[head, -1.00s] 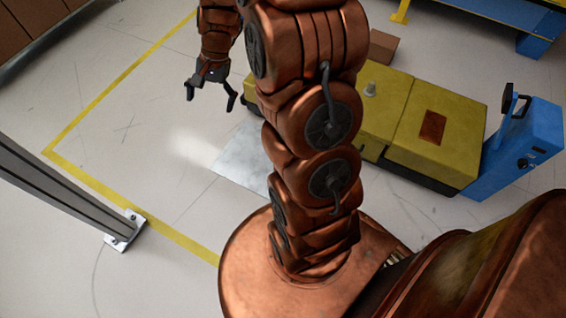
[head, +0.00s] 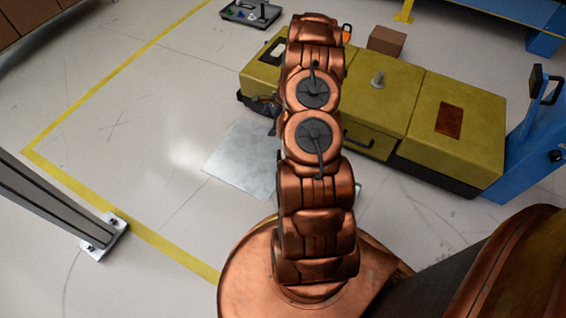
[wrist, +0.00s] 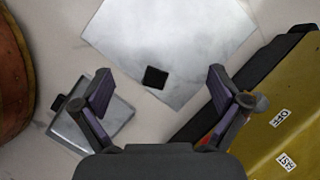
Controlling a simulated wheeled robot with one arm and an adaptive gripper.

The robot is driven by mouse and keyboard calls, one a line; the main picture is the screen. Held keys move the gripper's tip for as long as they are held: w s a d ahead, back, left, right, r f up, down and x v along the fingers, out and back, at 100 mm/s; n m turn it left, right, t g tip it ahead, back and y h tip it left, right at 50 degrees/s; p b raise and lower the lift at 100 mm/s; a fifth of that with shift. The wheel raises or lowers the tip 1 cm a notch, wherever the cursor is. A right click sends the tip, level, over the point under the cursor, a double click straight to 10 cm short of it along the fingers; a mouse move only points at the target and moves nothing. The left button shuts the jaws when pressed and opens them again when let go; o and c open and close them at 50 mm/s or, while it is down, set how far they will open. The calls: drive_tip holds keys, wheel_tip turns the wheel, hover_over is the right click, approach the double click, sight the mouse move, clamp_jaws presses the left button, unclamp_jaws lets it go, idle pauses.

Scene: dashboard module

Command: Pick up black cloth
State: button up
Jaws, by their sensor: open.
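A small black square (wrist: 155,77), which looks like the black cloth, lies on a pale grey sheet (wrist: 190,35) in the wrist view. My gripper (wrist: 160,88) is open, with one finger on each side of the square in the picture. Nothing is between its fingers that I can tell as held; the height above the square is unclear. In the head view the grey sheet (head: 238,162) shows on the floor left of my arm, and the black square is not visible there. My arm hides most of the gripper in that view.
A yellow module (head: 380,95) stands right of the sheet; its labelled side (wrist: 285,130) is close to my gripper's right finger. A grey plate (wrist: 100,115) with a black piece lies at left. A blue stand (head: 530,130) is at right.

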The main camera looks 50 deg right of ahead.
drive_tip(key=s+d+f+m+b, duration=0.1)
drive_tip(key=d+f, duration=0.1)
drive_tip(key=f, duration=0.3)
drive_tip(key=s+d+f+m+b, duration=0.2)
drive_tip(key=d+f, duration=0.1)
drive_tip(key=f, duration=0.3)
drive_tip(key=s+d+f+m+h+b, duration=0.1)
drive_tip(key=s+d+f, duration=0.1)
drive_tip(key=f, duration=0.3)
drive_tip(key=shift+s+d+f, duration=0.25)
drive_tip(key=shift+f, duration=0.05)
drive_tip(key=shift+b+x, duration=0.65)
drive_tip(key=shift+x, duration=0.5)
drive_tip(key=shift+a+b+x, duration=0.2)
drive_tip(key=shift+b+x, duration=0.6)
drive_tip(key=shift+x, duration=0.55)
drive_tip(key=shift+a+b+x, duration=0.15)
drive_tip(key=shift+b+x, duration=0.6)
drive_tip(key=shift+x, duration=0.65)
drive_tip(key=shift+w+r, duration=0.2)
